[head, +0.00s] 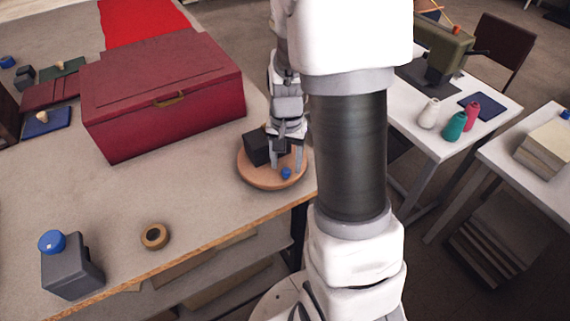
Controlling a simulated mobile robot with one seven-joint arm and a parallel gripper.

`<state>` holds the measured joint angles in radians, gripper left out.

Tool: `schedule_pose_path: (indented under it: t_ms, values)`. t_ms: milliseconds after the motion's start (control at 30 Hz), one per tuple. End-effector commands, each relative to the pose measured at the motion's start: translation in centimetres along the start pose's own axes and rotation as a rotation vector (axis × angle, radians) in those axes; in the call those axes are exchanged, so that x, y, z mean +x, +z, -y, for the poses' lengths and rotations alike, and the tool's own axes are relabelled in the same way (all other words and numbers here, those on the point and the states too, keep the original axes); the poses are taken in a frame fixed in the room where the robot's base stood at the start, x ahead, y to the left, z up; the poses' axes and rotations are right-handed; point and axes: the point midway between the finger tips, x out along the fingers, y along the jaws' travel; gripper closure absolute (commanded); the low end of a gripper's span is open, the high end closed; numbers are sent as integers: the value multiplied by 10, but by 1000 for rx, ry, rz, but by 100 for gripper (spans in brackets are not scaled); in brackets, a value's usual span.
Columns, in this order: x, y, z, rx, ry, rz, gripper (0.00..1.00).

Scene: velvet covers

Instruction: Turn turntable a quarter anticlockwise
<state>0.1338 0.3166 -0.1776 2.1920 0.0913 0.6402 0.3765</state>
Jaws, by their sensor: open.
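The turntable (256,180) is a round, light-wood disc near the right front edge of the table, partly hidden by my arm. A dark block (259,147) stands on its back left part. A small blue knob or peg (286,173) sits near its front right rim. My gripper (288,165) is over the disc, fingers pointing down, open, with the blue knob just below and close to the fingertips. I cannot tell whether the fingers touch it.
A large dark-red box (165,95) stands behind left on the table (195,200). A tape roll (155,236) and a grey bottle with a blue cap (70,265) are at the front left. A white side table (440,145) holds thread spools. Table space left of the turntable is clear.

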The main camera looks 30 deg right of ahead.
Motion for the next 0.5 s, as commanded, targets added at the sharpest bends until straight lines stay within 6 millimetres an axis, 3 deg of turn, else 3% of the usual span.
schedule_pose_path:
  t_ms: [167, 467, 500]
  values:
    - [14, 0, 0, -1, 0, 1, 42]
    - [15, 0, 0, -1, -1, -1, 42]
    - [15, 0, 0, -1, -1, 0, 49]
